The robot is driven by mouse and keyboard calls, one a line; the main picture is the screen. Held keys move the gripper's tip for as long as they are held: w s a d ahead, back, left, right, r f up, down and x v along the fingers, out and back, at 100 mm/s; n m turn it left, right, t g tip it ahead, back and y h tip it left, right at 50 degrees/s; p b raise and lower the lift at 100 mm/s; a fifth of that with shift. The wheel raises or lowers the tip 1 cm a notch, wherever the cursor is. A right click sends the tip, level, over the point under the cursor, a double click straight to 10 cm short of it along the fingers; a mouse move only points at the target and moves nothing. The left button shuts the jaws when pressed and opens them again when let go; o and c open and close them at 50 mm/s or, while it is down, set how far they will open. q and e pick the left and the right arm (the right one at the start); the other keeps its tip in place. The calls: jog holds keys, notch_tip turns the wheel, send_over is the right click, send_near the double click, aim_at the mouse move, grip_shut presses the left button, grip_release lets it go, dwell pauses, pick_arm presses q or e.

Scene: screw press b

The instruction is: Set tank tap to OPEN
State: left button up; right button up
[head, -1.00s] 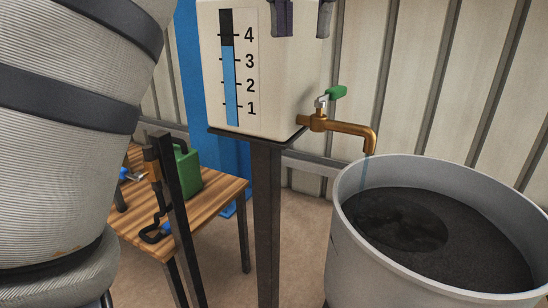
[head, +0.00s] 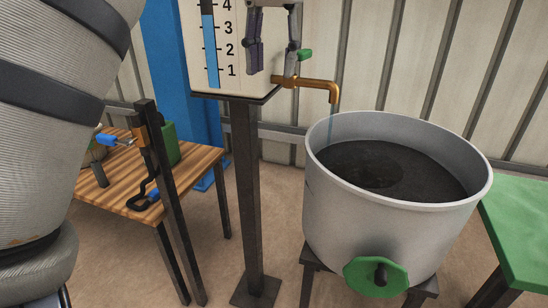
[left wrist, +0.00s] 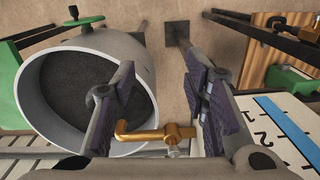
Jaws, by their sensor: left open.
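The brass tank tap (head: 312,83) comes out of the lower right of the white tank (head: 236,84), its spout over the grey tub. Its green handle (head: 305,54) sticks out to the right above the tap body, partly behind a finger. A thin bluish stream (head: 331,116) falls from the spout. My left gripper (head: 273,73) is open, its fingers pointing down in front of the tank, the right one close to the handle. The left wrist view shows the tap (left wrist: 150,136) below the open fingers; the handle is hidden there. My right gripper is out of view.
The grey tub (head: 385,215) holds dark contents and has a green wheel (head: 376,277) in front. A wooden table (head: 190,170) with tools stands left, a green table (head: 520,225) right. A dark post (head: 246,190) carries the tank, whose blue gauge shows between 3 and 4.

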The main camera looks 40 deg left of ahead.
pick_arm(q)
notch_tip(320, 180, down, 32)
jog(key=shift+s+d+r+m+g+y, duration=0.15)
jog(key=shift+d+m+g+y, duration=0.2)
jog(key=shift+m+g+y, duration=0.05)
jog(key=shift+c, duration=0.2)
